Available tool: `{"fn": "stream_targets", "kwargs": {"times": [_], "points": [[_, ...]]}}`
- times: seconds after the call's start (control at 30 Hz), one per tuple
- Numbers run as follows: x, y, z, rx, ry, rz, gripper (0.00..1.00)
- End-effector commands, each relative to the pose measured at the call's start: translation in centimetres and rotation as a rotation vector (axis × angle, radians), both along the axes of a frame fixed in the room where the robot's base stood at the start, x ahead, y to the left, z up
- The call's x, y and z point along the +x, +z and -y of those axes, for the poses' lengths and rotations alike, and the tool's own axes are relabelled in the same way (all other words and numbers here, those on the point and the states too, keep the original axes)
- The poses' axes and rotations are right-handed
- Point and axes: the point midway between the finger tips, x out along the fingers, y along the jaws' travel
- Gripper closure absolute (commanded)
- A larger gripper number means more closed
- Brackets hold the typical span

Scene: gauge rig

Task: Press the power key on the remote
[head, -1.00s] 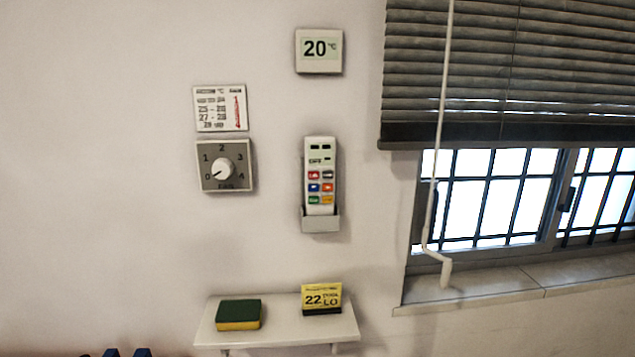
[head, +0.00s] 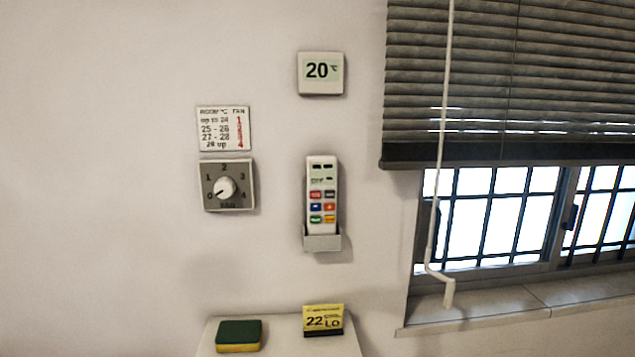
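The remote (head: 321,188) is a slim white handset standing upright in a grey wall holder (head: 322,242). It has small dark marks at its top and rows of coloured keys below, red, blue, orange, green and yellow among them. The key labels are too small to read, so I cannot tell which is the power key. My gripper does not show in the head view. Nothing covers the remote's face.
Left of the remote are a fan dial (head: 227,186), pointing near 0, and a printed chart (head: 223,129). Below, a shelf (head: 285,343) bears a sponge (head: 239,335) and a yellow card (head: 323,319).

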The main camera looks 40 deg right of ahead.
Motion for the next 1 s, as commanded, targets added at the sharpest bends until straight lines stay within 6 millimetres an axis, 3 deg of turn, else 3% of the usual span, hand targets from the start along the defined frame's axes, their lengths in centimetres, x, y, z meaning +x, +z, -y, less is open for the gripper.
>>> {"fn": "stream_targets", "kwargs": {"times": [0.03, 0.17, 0.2, 1.0], "points": [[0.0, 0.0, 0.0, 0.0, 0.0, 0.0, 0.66], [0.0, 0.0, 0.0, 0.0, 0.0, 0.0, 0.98], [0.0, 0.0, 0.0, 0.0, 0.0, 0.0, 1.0], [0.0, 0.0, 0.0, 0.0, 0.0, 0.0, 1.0]]}}
